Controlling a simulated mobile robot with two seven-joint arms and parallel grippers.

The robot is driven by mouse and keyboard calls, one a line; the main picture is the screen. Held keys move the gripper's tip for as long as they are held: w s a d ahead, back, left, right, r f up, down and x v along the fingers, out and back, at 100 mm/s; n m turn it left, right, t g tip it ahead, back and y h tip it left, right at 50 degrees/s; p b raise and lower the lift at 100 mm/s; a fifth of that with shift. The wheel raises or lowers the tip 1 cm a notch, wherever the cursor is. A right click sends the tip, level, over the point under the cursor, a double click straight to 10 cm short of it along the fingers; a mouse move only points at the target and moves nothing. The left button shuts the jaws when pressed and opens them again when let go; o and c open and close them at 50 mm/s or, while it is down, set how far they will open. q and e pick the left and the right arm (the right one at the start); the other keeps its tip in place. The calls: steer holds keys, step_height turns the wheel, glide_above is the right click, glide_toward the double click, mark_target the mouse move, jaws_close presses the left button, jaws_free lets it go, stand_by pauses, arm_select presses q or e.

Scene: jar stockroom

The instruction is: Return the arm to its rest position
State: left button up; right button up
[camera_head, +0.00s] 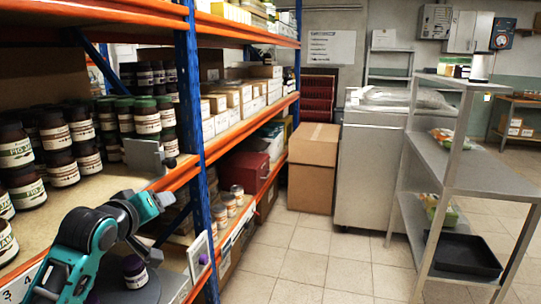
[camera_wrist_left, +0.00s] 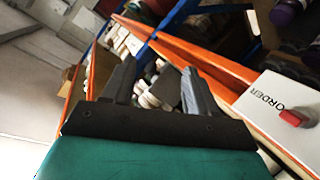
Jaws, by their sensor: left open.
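My left arm comes in from the lower left of the head view, bent, teal and black. Its left gripper (camera_head: 163,199) is in front of the shelf edge beside the blue upright. In the left wrist view the left gripper (camera_wrist_left: 157,70) has its two dark fingers apart, with nothing held between them. Pale-lidded jars show beyond the fingers, at a distance. My right gripper is not in view.
Dark jars (camera_head: 60,165) fill the left shelf. A blue upright (camera_head: 190,100) and orange beams stand close by. A cardboard box (camera_head: 313,170) and grey shelving (camera_head: 470,172) stand beyond open tiled floor.

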arm_select(q)
steer(key=s+d+f+m+g+h, duration=0.1)
steer(key=s+d+f+m, duration=0.2)
steer(key=s+f, duration=0.8)
steer(key=s+d+f+m+g, duration=0.1)
steer(key=s+d+f+m, duration=0.15)
steer(key=s+f, duration=0.85)
steer(key=s+d+f+m+g, duration=0.1)
steer(key=s+f+m, duration=0.2)
steer(key=s+f, duration=0.4)
step_height(320, 180, down, 2)
steer(key=shift+d+p, duration=0.2)
steer(key=shift+p, duration=0.25)
